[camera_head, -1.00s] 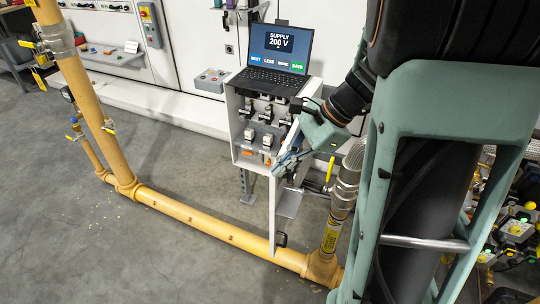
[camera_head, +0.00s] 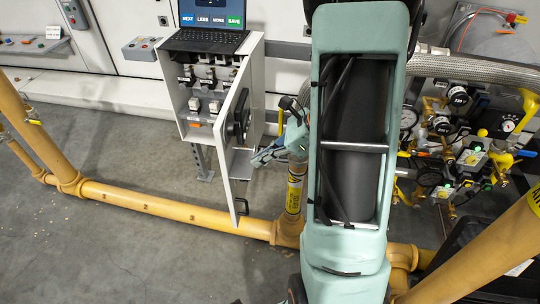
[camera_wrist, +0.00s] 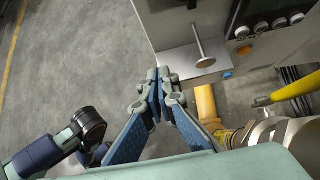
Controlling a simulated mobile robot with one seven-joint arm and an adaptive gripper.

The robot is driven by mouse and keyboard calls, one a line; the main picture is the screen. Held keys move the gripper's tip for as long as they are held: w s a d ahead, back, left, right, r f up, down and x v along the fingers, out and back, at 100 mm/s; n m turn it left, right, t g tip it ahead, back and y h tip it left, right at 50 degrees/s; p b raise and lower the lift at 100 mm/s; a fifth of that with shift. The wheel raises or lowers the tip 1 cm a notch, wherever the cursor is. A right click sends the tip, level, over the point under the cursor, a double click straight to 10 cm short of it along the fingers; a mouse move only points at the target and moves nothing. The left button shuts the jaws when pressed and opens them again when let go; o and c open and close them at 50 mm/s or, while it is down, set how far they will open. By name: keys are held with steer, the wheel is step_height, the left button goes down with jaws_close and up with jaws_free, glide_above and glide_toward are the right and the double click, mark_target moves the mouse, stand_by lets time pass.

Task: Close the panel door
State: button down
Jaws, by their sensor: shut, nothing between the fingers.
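The grey panel door (camera_head: 234,175) stands open in the head view, swung out from the right side of the grey cabinet (camera_head: 206,138). My arm hides part of the area right of the door in the head view.
An open laptop (camera_head: 212,25) stands on the cabinet. A yellow pipe (camera_head: 160,206) runs along the floor below the door and rises to a metal hose. Valves and gauges (camera_head: 460,150) crowd the right.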

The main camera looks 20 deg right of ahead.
mark_target(228, 167)
steer(key=w+a, duration=0.1)
steer(key=a+f+b, duration=0.1)
steer(key=a, duration=0.1)
steer(key=w+a+f, duration=0.1)
steer(key=shift+w+a+f, duration=0.25)
steer(key=shift+w, duration=0.05)
steer(key=shift+w+a, duration=0.35)
steer(key=shift+a, duration=0.15)
steer(key=shift+w+a+b, duration=0.1)
steer(key=shift+a+b, duration=0.05)
steer(key=shift+b, duration=0.15)
